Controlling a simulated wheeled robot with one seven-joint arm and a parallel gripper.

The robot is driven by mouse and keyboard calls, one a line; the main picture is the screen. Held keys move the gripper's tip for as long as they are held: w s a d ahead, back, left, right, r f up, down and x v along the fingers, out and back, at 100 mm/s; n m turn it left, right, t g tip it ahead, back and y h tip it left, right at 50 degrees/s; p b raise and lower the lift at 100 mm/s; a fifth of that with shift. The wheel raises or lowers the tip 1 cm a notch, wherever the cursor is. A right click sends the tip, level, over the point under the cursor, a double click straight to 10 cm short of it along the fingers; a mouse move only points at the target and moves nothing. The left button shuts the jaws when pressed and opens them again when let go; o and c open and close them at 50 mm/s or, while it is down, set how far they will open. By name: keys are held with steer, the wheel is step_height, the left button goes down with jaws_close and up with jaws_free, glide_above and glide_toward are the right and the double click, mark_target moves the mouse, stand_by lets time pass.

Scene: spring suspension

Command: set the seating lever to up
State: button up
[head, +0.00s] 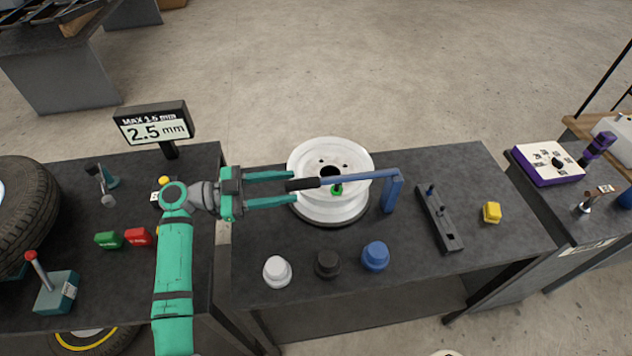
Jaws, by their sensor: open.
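A blue lever (360,176) with a black grip (303,184) reaches left from a blue post (392,192) on the middle table. No label on it can be read; I take it as the seating lever. Its arm lies about level, across a white wheel rim (330,159). A green piece (337,189) shows below the arm, over the rim. My gripper (310,187) comes from the left, its two teal fingers apart on either side of the black grip's end. I cannot tell whether they touch it.
White (277,271), black (327,264) and blue (375,255) knobs stand along the front. A slotted black block (438,218) and yellow piece (492,212) lie right. A red-knobbed lever (38,270) and "2.5 mm" display (157,130) stand on the left table.

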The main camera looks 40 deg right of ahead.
mark_target(316, 181)
steer(key=x, duration=0.8)
steer(key=shift+d, duration=0.15)
steer(key=shift+c, duration=0.4)
jaws_close()
